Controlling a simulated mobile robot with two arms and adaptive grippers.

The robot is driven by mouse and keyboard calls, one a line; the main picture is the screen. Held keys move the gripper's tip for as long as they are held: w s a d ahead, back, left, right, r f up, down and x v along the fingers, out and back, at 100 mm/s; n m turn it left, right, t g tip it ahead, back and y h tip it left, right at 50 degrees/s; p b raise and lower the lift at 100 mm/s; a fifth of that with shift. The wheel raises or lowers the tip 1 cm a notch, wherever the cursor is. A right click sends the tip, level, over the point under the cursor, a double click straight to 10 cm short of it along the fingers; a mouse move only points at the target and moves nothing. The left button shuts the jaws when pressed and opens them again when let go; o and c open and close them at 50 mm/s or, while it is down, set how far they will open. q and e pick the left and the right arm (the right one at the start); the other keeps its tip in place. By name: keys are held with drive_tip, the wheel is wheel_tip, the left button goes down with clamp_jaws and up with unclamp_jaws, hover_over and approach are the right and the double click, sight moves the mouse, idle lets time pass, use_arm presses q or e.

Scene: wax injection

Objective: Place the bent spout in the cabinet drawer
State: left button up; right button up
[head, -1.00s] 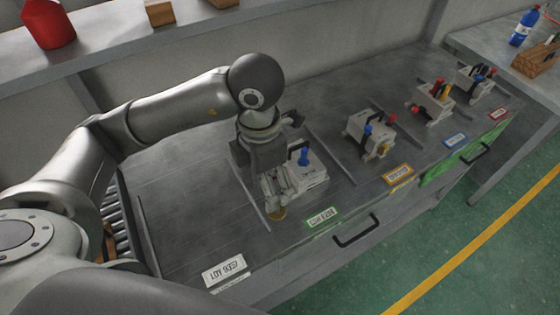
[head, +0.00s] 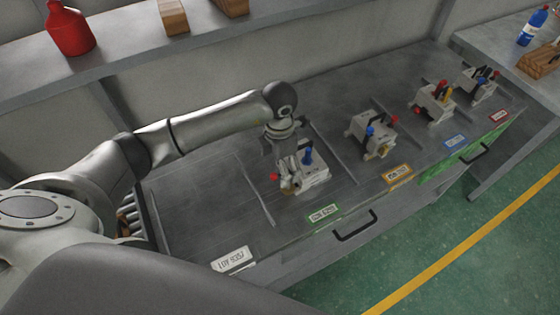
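My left gripper (head: 289,183) points down at the left front side of the nearest wax machine (head: 316,180), a pale box with a blue lever and a black handle. The fingers overlap the machine's front, so I cannot tell whether they are open or shut. A small brownish patch shows at the fingertips; I cannot tell whether it is the bent spout. The cabinet drawer under the bench has a dark handle (head: 355,226) and looks shut. My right gripper is out of view.
More machines stand along the bench to the right, one with a brass front part (head: 380,151). A green drawer front (head: 440,171) is at the right. Thin dividers lie between the stations. The bench left of the gripper (head: 205,205) is clear.

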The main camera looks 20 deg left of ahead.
use_arm(q)
drive_tip(key=shift+f, duration=0.5)
drive_tip(key=shift+f, duration=0.2)
drive_tip(key=o, duration=0.9)
drive_tip(key=shift+r, duration=0.1)
drive_tip(key=shift+c, duration=0.2)
drive_tip(key=shift+r, duration=0.1)
